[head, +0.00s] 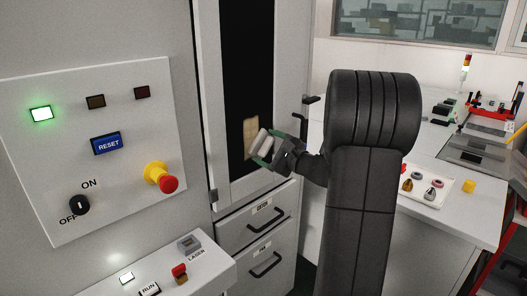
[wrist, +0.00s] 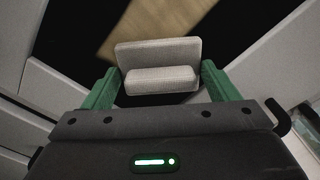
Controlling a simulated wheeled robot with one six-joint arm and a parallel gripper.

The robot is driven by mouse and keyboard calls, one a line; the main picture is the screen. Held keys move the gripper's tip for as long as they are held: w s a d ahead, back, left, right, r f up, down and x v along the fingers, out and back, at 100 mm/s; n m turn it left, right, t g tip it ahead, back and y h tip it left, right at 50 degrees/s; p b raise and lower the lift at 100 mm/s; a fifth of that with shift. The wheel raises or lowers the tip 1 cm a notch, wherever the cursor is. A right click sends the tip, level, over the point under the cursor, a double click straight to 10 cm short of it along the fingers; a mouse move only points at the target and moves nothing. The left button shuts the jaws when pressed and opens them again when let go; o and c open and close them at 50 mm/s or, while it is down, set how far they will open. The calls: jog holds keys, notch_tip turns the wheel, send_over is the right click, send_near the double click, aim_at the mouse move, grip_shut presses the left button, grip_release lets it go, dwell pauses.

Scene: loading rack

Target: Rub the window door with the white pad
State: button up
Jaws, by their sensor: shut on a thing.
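The window door (head: 225,100) is a tall light-framed door with a dark pane, left of my arm in the head view. A tan patch (head: 250,135) shows on the dark pane; it also shows in the wrist view (wrist: 150,25). My gripper (head: 271,148) is at the lower part of the pane. Its green fingers (wrist: 160,88) are shut on the white pad (wrist: 158,80), holding it by its raised grip. The pad's flat face points toward the pane beside the tan patch. I cannot tell whether the pad touches the pane.
A control panel (head: 95,200) with a RESET button and a red stop knob is at the left. Drawers (head: 240,236) with black handles sit below the door. A black door handle (head: 306,112) is right of the door. A bench (head: 470,210) with a tray of small parts stands right.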

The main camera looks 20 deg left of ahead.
aim_at(263, 136)
jog(key=shift+w+r+p, duration=0.1)
jog(key=shift+r+p, duration=0.85)
jog(key=shift+r, duration=0.65)
jog(key=shift+s+a+f+b, duration=0.2)
jog(key=shift+s+b, duration=0.25)
jog(key=shift+s+a+b, duration=0.4)
jog(key=shift+s+b, duration=0.1)
jog(key=shift+s, duration=0.45)
jog(key=shift+s+a+b, duration=0.35)
jog(key=shift+s+b, duration=0.1)
jog(key=shift+s, duration=0.5)
jog(key=shift+s+a+b, duration=0.4)
jog(key=shift+s+b, duration=0.1)
jog(key=shift+s, duration=0.45)
jog(key=shift+r+p, duration=1.1)
jog(key=shift+r, duration=0.5)
jog(key=shift+w+d+f, duration=0.1)
jog(key=shift+w+d, duration=0.35)
jog(key=shift+w, duration=0.65)
jog(key=shift+w+d+r, duration=0.1)
jog(key=shift+w+d, duration=0.35)
jog(key=shift+w, duration=0.65)
jog(key=shift+w+d+f, duration=0.1)
jog(key=shift+w+d, duration=0.35)
jog(key=shift+w, duration=0.65)
jog(key=b+v, duration=0.1)
jog(key=v, duration=0.5)
jog(key=shift+b, duration=0.3)
jog(key=shift+s+d, duration=0.1)
jog(key=shift+d, duration=0.05)
